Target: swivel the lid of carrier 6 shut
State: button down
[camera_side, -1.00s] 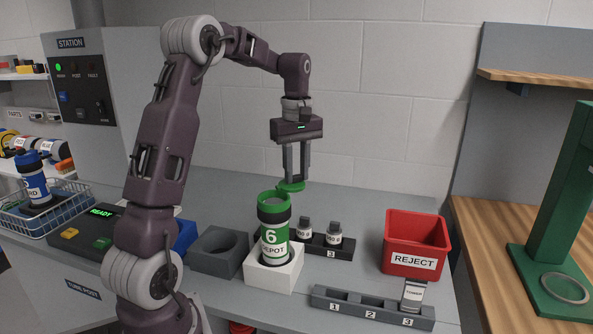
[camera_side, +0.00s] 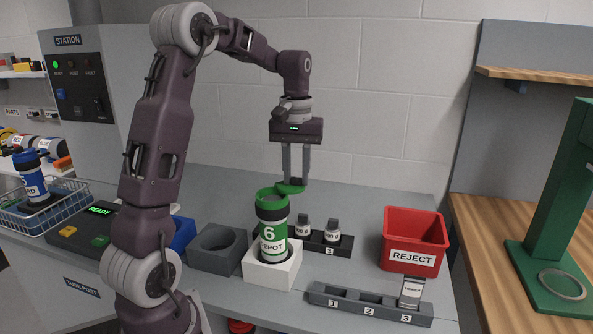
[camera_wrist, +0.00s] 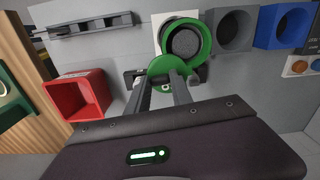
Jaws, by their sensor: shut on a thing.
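Carrier 6 (camera_side: 270,232) is a green tube with dark bands and a "6 DEPOT" label. It stands upright in a white block (camera_side: 283,272). Its mouth is open and shows dark inside in the wrist view (camera_wrist: 186,42). Its green lid (camera_side: 291,188) is swung out to one side at the rim, beside the mouth and overlapping its edge in the wrist view (camera_wrist: 162,66). My gripper (camera_side: 294,180) points down and is shut on the lid. The fingers hide part of the lid in the wrist view.
An empty grey holder (camera_side: 217,262) stands left of the white block. A dark rack (camera_side: 325,246) with small bottles is close behind on the right. A red reject bin (camera_side: 414,262) and a grey numbered rack (camera_side: 345,309) stand further right.

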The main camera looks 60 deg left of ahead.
aim_at(287, 195)
jog(key=m, duration=0.1)
jog(key=s+m, duration=0.1)
jog(key=m, duration=0.1)
jog(key=d+m, duration=0.1)
jog(key=shift+s+d+m, duration=0.1)
jog(key=shift+s+m, duration=0.15)
jog(key=shift+m, duration=0.15)
jog(key=m, duration=0.1)
jog(key=s+m, duration=0.1)
jog(key=m, duration=0.2)
jog(key=shift+s+d, duration=0.3)
jog(key=shift+s, duration=0.1)
jog(key=m, duration=0.1)
jog(key=s+m, duration=0.1)
jog(key=m, duration=0.1)
jog(key=s+m, duration=0.1)
jog(key=m, duration=0.1)
jog(key=shift+a, duration=0.15)
jog(key=shift+s+a+m, duration=0.25)
jog(key=shift+s+m, duration=0.15)
jog(key=shift+m, duration=0.75)
jog(key=shift+s+a+m, duration=0.25)
jog(key=shift+s+m, duration=0.15)
jog(key=shift+m, duration=0.75)
jog(key=c, duration=1.1)
grip_release()
